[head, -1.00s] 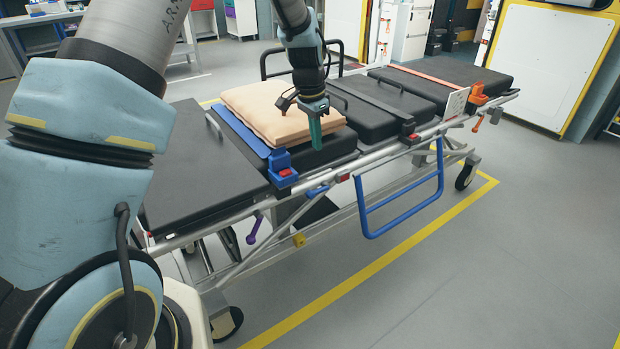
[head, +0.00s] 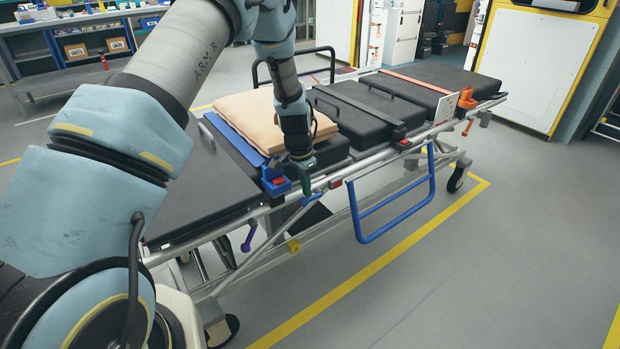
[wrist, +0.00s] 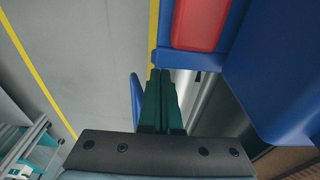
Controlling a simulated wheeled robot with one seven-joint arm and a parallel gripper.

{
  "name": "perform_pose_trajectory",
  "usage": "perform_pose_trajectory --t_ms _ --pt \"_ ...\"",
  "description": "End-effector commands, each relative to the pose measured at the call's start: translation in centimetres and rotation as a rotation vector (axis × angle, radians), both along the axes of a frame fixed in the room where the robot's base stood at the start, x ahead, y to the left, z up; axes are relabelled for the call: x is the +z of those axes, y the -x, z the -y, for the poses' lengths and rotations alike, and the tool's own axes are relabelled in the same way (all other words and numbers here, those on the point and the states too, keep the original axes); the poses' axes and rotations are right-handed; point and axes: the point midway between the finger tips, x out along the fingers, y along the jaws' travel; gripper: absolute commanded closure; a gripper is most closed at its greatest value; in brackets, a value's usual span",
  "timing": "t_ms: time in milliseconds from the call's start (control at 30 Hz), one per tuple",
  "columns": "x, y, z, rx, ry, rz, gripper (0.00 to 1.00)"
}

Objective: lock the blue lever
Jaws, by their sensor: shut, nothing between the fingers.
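The blue lever (head: 311,199) is a short blue piece under the near side rail of the stretcher, just below the blue buckle with the red button (head: 276,181). My gripper (head: 307,186) points down at the rail, right beside the buckle and just above the lever; it hides part of this spot. In the wrist view the green fingers (wrist: 160,85) are shut and empty. A rounded blue piece (wrist: 137,100), apparently the lever, shows close to their left. I cannot tell whether they touch it. The buckle's red button (wrist: 200,24) is at the upper right.
The stretcher's blue side guard (head: 395,212) hangs to the right. A purple lever (head: 249,238) and a yellow piece (head: 293,246) sit lower left. A tan pillow (head: 262,120) lies on the stretcher behind my gripper. The floor in front is clear.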

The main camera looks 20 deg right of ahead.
Motion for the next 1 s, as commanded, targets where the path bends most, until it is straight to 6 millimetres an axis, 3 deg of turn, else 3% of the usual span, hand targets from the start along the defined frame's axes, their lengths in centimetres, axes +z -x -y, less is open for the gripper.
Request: perform_pose_trajectory --t_ms 333,567,1000 --pt "-0.2 0.0 -0.1 0.000 0.001 0.000 1.00" --pt "-1.8 0.2 -1.1 0.001 0.000 -0.002 1.00" --pt "-1.1 0.2 -1.0 0.000 0.001 0.000 1.00"
